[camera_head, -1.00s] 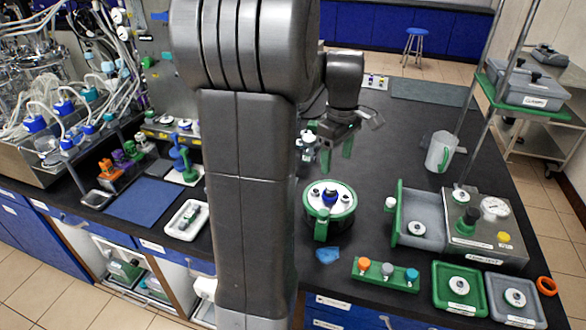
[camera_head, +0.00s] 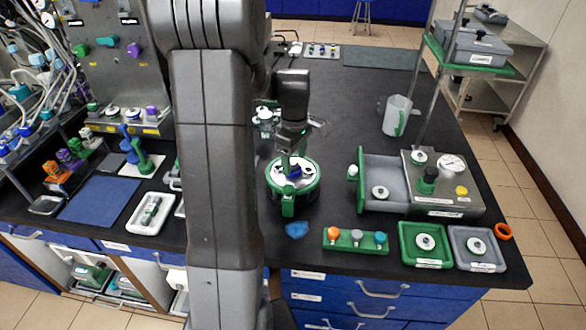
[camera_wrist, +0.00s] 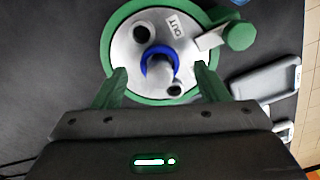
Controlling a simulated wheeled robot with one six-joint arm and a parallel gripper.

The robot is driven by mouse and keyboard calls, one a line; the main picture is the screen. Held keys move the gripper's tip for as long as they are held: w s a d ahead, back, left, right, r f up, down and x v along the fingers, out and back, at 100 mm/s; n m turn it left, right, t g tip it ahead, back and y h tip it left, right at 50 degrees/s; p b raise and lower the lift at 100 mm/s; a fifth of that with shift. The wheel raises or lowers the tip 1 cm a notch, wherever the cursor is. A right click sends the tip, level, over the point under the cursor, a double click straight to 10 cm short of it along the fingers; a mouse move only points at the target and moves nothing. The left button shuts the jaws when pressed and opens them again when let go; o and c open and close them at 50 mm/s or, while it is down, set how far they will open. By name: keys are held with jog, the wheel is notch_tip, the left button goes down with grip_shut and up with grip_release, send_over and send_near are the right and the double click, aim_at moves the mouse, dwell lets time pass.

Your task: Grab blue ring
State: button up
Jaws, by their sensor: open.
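The blue ring (camera_wrist: 146,58) sits around a pale post on the white lid of a green-rimmed round vessel (camera_wrist: 117,32). In the head view the blue ring (camera_head: 294,173) is partly hidden by my gripper. The vessel (camera_head: 274,190) stands on the dark bench. My gripper (camera_wrist: 161,73) has two green fingers, spread apart. They are on either side of the ring, over the lid, with the post between them. I cannot tell their exact height above the lid. In the head view my gripper (camera_head: 291,158) points down over the vessel.
The lid carries dark ports and a green side knob (camera_wrist: 240,36). A blue piece (camera_head: 297,230) lies in front of the vessel. A green rack (camera_head: 344,243) and a grey tray (camera_head: 382,190) stand to the right. A clear jug (camera_head: 397,116) is behind. An orange ring (camera_head: 503,231) lies far right.

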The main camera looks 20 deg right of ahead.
jog(key=shift+f, duration=1.3)
jog(key=c, duration=1)
jog(key=shift+c, duration=0.2)
